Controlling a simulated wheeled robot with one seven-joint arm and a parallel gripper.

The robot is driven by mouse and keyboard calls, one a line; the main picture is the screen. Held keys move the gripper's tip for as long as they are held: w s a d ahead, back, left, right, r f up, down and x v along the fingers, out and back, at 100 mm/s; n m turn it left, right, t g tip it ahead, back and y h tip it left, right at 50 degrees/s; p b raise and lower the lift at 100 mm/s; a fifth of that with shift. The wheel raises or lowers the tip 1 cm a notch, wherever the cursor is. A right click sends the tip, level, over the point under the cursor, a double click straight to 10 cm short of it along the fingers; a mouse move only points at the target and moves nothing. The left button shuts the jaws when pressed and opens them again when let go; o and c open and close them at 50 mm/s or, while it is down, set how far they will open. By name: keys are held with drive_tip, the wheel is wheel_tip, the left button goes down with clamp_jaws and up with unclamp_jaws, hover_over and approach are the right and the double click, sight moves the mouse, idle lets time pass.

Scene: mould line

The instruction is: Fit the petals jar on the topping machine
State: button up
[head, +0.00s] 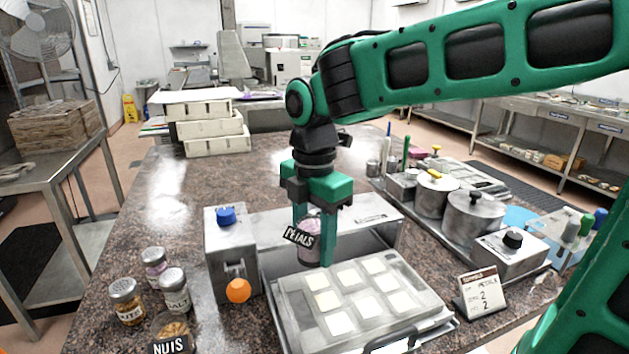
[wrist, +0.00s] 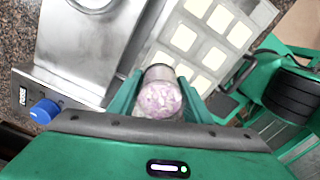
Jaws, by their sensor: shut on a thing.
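My gripper (head: 314,235) is shut on the petals jar (head: 309,250), a small clear jar of pinkish petals with a black PETALS label. The jar also shows between the fingers in the wrist view (wrist: 161,93). It is held above the back edge of a mould tray. The topping machine (head: 232,250) is a steel unit with a blue knob (head: 226,215) and an orange button (head: 238,290); its steel body (wrist: 92,45) shows in the wrist view. The jar is apart from the machine's left housing.
The mould tray (head: 427,301) holds several pale squares. Several topping jars (head: 126,300) stand at the front left, one labelled NUTS. An order card (head: 481,292) stands right of the tray. Steel pots (head: 471,216) stand at the right, white boxes (head: 212,130) at the back left.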

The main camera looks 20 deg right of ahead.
drive_tip(key=shift+n, duration=0.8)
drive_tip(key=w+d+r, duration=0.1)
drive_tip(key=w+d, duration=0.1)
drive_tip(key=w, duration=0.2)
drive_tip(key=w+d+r, duration=0.2)
drive_tip(key=w+d, duration=0.1)
drive_tip(key=w, duration=0.2)
drive_tip(key=w+d+r, duration=0.2)
drive_tip(key=w, duration=0.3)
drive_tip(key=shift+w+d, duration=0.2)
drive_tip(key=shift+d, duration=0.05)
drive_tip(key=shift+f, duration=1.35)
drive_tip(key=shift+f, duration=0.4)
drive_tip(key=o, duration=1.2)
drive_tip(key=shift+r, duration=0.1)
wheel_tip(320, 180, up, 10)
drive_tip(key=shift+r, duration=0.25)
